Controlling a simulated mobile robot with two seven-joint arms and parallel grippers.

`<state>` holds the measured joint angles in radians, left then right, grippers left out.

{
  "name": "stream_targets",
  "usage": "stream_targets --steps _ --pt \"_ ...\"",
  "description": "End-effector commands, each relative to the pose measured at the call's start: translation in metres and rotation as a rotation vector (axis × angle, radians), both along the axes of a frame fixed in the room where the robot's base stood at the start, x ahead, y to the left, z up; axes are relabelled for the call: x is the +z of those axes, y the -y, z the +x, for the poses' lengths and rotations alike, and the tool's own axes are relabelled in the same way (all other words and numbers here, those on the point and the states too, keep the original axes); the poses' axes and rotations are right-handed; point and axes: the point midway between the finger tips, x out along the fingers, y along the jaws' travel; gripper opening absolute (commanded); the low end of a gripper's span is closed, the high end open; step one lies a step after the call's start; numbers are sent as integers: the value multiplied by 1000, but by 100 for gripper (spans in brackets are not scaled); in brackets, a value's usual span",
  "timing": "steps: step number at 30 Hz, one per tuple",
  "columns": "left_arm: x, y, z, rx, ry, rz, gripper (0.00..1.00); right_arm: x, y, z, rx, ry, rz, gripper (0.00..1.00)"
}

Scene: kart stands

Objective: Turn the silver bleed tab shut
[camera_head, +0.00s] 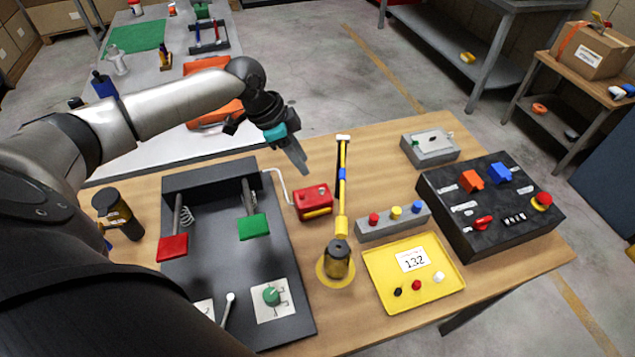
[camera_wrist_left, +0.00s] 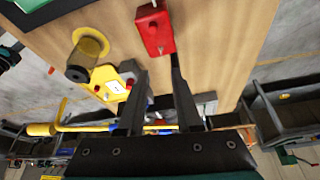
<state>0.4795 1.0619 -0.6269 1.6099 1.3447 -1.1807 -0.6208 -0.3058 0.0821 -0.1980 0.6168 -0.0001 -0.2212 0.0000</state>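A red block (camera_head: 313,202) with a pale hose and a yellow strip stands on the wooden table, right of the black pedal board. Small light fittings show on the red block in the left wrist view (camera_wrist_left: 153,32); I cannot tell surely which is the silver bleed tab. My left gripper (camera_head: 301,168) hangs above and behind the red block, fingers pointing down. In the left wrist view its two fingers (camera_wrist_left: 158,66) are apart with nothing held between them. The red block appears just beyond the fingertips. My right gripper is not in view.
The black pedal board (camera_head: 216,262) has red and green pedals and a green knob (camera_head: 272,295). A yellow-handled tool (camera_head: 342,190) stands close right of the red block. A yellow tray (camera_head: 385,290) and black switch panel (camera_head: 470,235) lie further right.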

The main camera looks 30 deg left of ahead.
Motion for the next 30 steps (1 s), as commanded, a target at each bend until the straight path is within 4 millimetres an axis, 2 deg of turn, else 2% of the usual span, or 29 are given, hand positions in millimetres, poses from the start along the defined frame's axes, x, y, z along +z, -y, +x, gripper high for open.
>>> stream_targets --steps 1,6,13,18,27,30 --pt "-12 5 3 1 -1 -5 34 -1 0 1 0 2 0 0" --pt "-46 16 12 0 -2 -3 34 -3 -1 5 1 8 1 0" --pt "-79 25 21 1 0 -1 34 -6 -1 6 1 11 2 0" --pt "-89 28 23 0 1 0 34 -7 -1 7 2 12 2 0" --pt "-90 29 24 -1 1 1 34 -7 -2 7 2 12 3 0" --pt "-90 29 24 -1 1 1 24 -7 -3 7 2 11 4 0"
